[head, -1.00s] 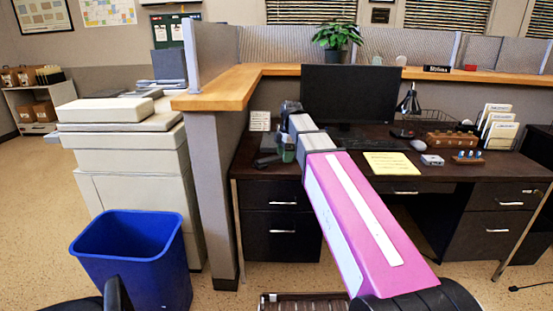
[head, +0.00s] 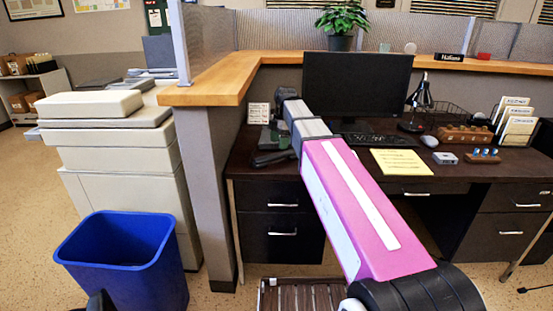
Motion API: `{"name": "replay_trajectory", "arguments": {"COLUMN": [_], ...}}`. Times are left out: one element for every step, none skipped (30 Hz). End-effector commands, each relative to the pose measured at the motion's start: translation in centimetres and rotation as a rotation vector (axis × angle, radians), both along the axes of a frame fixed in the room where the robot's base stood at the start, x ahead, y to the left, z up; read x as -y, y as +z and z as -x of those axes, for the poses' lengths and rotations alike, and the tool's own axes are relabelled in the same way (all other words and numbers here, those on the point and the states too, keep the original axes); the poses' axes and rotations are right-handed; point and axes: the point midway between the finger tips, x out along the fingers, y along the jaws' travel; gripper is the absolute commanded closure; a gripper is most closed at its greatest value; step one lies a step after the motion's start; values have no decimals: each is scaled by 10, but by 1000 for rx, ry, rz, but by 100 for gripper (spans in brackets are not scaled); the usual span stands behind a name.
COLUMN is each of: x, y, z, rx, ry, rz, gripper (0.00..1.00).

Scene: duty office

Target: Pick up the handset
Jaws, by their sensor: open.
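A dark, elongated shape that looks like the handset (head: 272,159) lies near the left end of the dark desk (head: 340,168). A dark grey-green shape is just behind it; I cannot tell whether it is a phone base or part of my gripper. My arm reaches over the desk from the lower right. My gripper (head: 281,128) is at its far end, above and close behind the handset. It is open and appears empty. Its fingertips are small and partly hidden by my own arm, so I cannot tell if they touch anything.
A monitor (head: 357,82), keyboard (head: 378,139) and yellow paper (head: 401,162) are right of my arm. A small white card (head: 258,113) stands behind the handset. A partition post (head: 214,190) borders the desk's left side. A blue bin (head: 122,258) and copier (head: 115,160) stand left.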

Motion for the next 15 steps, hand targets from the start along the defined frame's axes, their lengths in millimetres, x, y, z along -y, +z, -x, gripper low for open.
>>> {"name": "replay_trajectory", "arguments": {"x": [-1,-1,-2,-2,-2,-2,-3,-3,-3,-4,-4,-5,-6,-7,-8], "y": [-8,-11,-13,-15,-16,-17,-19,-20,-23,-26,-29,-34,-38,-42,-47], "z": [1,1,1,1,1,1,2,2,2,2,3,3,3,4,4], "rx": [-1,-1,0,0,0,0,0,0,0,-1,-1,-1,-1,-1,-1], "ry": [0,0,0,-1,-1,-1,-1,-1,-1,-1,-1,-1,-1,-1,-1], "rz": [0,0,0,0,0,0,0,0,0,1,1,1,1,1,1], "gripper": [33,33,33,33,33,33,33,33,33,33,33,33,33,33,33]}}
